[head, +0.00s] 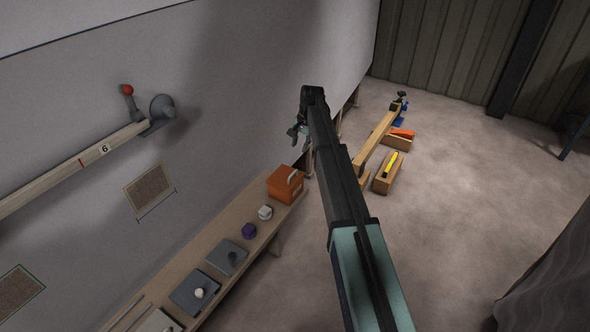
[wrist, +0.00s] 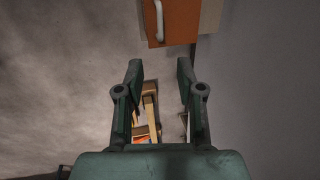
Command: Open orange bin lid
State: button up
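The orange bin (head: 285,186) stands at the far end of a low wooden bench by the wall, with its lid down and a pale handle (head: 293,176) on top. In the wrist view the orange bin (wrist: 177,22) shows at the top edge, partly cut off, with its pale handle (wrist: 159,20). My gripper (head: 298,132) is above and beyond the bin in the head view, apart from it. In the wrist view my gripper (wrist: 158,72) has its two fingers spread wide with nothing between them.
The bench (head: 215,238) also holds a white block (head: 265,212), a purple block (head: 249,231) and grey plates (head: 226,257). On the floor to the right stand wooden boxes (head: 383,186) and a long beam (head: 375,142). A wall rail (head: 60,175) runs at left.

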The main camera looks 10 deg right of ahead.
aim_at(293, 173)
jog(key=f+p, duration=0.1)
jog(key=f, duration=0.4)
jog(key=w+a+f+p, duration=0.1)
jog(key=f, duration=0.4)
jog(key=w+a+f+p, duration=0.1)
jog(key=f+p, duration=0.1)
jog(key=f, duration=0.3)
jog(key=shift+w+a+f, duration=0.1)
jog(key=shift+f, duration=0.2)
grip_shut()
